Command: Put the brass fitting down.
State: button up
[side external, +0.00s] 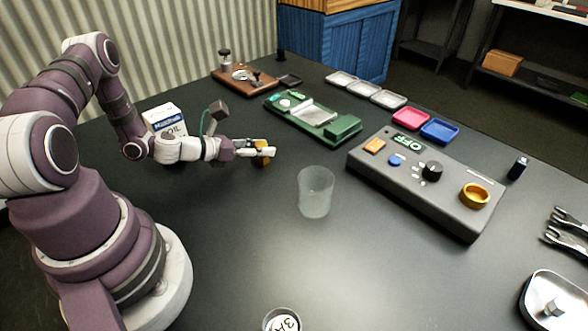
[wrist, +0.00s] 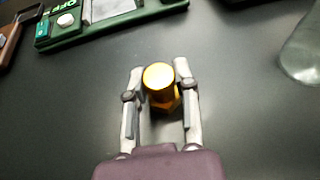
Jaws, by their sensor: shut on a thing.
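The brass fitting (wrist: 160,80) is a gold-coloured piece with a round, flat end. My gripper (wrist: 157,90) is shut on it, with one pale finger on each side. In the side external view, the brass fitting (side external: 262,160) shows partly between the fingers of my gripper (side external: 263,152), low over the black table. I cannot tell whether its underside touches the table.
A clear cup (side external: 316,192) stands to the right of my gripper. A green tray device (side external: 314,118) lies behind, and a grey control box (side external: 425,180) stands further right. A white carton (side external: 165,118) stands behind my arm. The front middle table is mostly clear.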

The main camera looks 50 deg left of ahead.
grip_shut()
notch_tip(320, 180, up, 10)
jog(key=shift+a+f, duration=0.1)
jog(key=shift+f, duration=0.15)
jog(key=a+f+n+y, duration=0.3)
jog(key=a+n+y, duration=0.1)
jog(key=a, duration=0.1)
jog(key=r+n+g+y, duration=0.2)
jog(key=n+y, duration=0.3)
jog(key=y, duration=0.1)
send_over(230, 131)
notch_tip(230, 131, down, 8)
jog(key=shift+f, duration=0.15)
jog(key=o, duration=0.9)
grip_release()
jog(key=shift+f, duration=0.1)
